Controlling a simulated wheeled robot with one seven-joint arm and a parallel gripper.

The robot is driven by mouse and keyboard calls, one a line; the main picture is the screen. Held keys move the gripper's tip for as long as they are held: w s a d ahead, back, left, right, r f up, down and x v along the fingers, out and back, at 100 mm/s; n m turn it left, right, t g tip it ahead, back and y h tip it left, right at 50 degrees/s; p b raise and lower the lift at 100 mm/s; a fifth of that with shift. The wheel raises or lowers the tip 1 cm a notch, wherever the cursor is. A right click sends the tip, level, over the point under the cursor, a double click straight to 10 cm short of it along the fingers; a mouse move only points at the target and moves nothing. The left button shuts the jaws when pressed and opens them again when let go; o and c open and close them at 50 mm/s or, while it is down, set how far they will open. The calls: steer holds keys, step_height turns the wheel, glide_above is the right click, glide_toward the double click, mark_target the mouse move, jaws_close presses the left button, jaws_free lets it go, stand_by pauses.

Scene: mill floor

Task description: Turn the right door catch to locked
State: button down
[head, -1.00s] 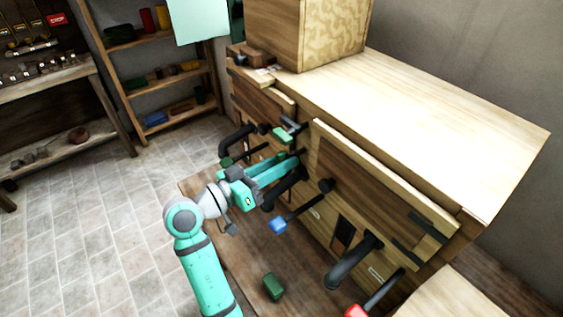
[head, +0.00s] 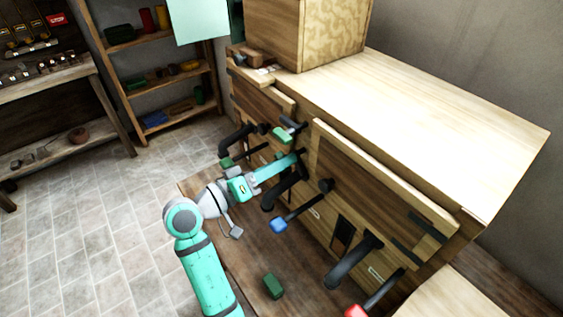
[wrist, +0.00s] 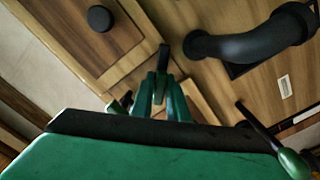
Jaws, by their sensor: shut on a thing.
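My gripper (head: 297,156) reaches to the front of the wooden machine and is shut on a small dark catch bar. In the wrist view the green fingers (wrist: 160,98) close around the bar (wrist: 163,56), and its dark end sticks out above them. The right door (head: 385,185) is a wooden panel with a round black knob (head: 326,185), and it looks closed. The fingers hide most of the catch in the head view, so I cannot read its exact angle against any marking.
Black curved pipes (head: 355,258) stick out of the machine front. A blue-ended lever (head: 279,225), a green-ended lever (head: 281,136) and a red-ended lever (head: 356,311) also stand out close by. A green block (head: 273,286) shows lower down. Open tiled floor (head: 80,240) lies to the left.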

steer(key=n, duration=0.4)
steer(key=shift+n, duration=0.3)
steer(key=n, duration=0.4)
steer(key=shift+a, duration=0.1)
steer(key=shift+n, duration=0.3)
steer(key=c, duration=1.8)
jaws_free()
steer(key=shift+r, duration=0.1)
steer(key=v, duration=1.1)
